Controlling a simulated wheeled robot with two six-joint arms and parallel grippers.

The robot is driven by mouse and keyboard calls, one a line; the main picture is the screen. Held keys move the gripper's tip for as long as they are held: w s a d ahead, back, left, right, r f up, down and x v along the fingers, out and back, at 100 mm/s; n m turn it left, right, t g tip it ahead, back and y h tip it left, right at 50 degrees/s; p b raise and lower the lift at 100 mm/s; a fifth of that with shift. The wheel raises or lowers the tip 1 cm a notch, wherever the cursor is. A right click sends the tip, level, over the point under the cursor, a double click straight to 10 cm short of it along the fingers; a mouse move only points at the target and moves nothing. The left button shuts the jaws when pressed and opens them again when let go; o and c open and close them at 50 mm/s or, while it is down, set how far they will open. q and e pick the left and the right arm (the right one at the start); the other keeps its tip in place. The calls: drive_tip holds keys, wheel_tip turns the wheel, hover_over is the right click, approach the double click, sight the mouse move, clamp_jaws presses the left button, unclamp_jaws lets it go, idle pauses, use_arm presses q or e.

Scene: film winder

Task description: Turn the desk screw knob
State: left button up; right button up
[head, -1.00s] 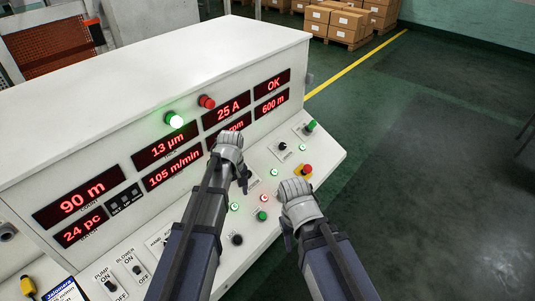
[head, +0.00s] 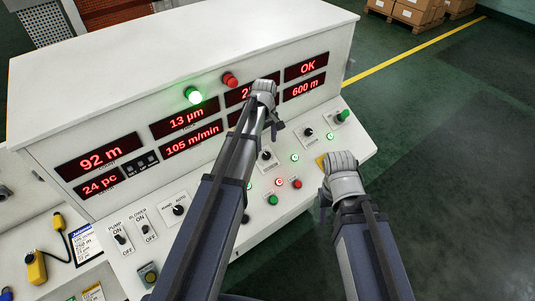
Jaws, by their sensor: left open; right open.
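The white control console (head: 300,40) has a sloped desk with several small black knobs. One black knob (head: 266,156) sits just below my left gripper, and another knob (head: 309,132) is to its right. A third knob (head: 179,210) is further left, by a HAND/AUTO label. The labels on the first two are too small to read, so I cannot tell which is the screw knob. My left gripper (head: 272,118) is open and empty, above the middle of the desk in front of the displays. My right gripper (head: 335,185) is open and empty over the desk's right front edge.
A green lamp (head: 193,95) and a red button (head: 230,80) are on the upright face. Green (head: 272,200) and red (head: 296,184) buttons sit between my arms. The floor at right is clear.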

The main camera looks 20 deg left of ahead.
sight(267, 155)
use_arm(q)
wheel_tip(267, 155, down, 7)
drive_tip(key=b, duration=0.6)
drive_tip(key=shift+r, duration=0.1)
drive_tip(key=shift+c, duration=0.4)
clamp_jaws()
